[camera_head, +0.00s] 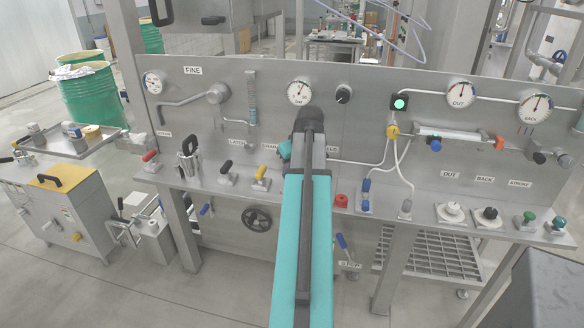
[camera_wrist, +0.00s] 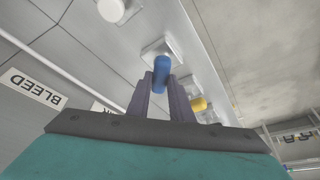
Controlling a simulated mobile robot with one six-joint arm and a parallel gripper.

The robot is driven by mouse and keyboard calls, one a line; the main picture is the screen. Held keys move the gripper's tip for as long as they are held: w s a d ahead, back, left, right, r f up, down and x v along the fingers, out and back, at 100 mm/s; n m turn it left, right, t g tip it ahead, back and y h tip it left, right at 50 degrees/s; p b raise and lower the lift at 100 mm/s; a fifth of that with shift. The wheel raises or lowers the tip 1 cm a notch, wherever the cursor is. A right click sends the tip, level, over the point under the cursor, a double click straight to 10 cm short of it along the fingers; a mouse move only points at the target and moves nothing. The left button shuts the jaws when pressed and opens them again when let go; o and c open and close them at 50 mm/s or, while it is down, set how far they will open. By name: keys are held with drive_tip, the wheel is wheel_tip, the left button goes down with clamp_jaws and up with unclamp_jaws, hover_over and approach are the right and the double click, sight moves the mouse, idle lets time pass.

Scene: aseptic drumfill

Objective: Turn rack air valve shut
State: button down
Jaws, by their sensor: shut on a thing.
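A blue valve handle (camera_wrist: 161,72) stands on a square pale base (camera_wrist: 158,48) in the wrist view. My gripper (camera_wrist: 160,80) has its two dark fingers on either side of the handle and is shut on it. The handle's lower part shows between the fingers. A label next to it is mostly covered by my gripper, so I cannot read it. In the head view my own arm covers the blue handle and my fingertips.
A yellow-handled valve (camera_head: 262,174) stands beside, also in the wrist view (camera_wrist: 198,104). A black-handled valve (camera_head: 226,170) and a red-handled one (camera_head: 150,158) are farther left. A red knob (camera_head: 341,200) is right of my arm. A BLEED label (camera_wrist: 34,88) is on the panel.

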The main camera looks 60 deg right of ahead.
drive_tip(key=m, duration=0.2)
drive_tip(key=m+g+h+p, duration=0.1)
drive_tip(key=m+p, duration=0.1)
drive_tip(key=m, duration=0.1)
drive_tip(key=shift+w+a+r+m+h, duration=0.1)
drive_tip(key=shift+w+a+m+h, duration=0.15)
drive_tip(key=shift+m+h, duration=0.05)
drive_tip(key=shift+w+m+g+h+p, duration=0.15)
drive_tip(key=shift+m+g, duration=0.3)
drive_tip(key=shift+m, duration=0.45)
drive_tip(key=shift+s+m+g+h+p, duration=0.15)
drive_tip(key=shift+m+g, duration=0.3)
drive_tip(key=shift+m, duration=0.45)
drive_tip(key=shift+w+a, duration=0.1)
drive_tip(key=c, duration=1.6)
unclamp_jaws()
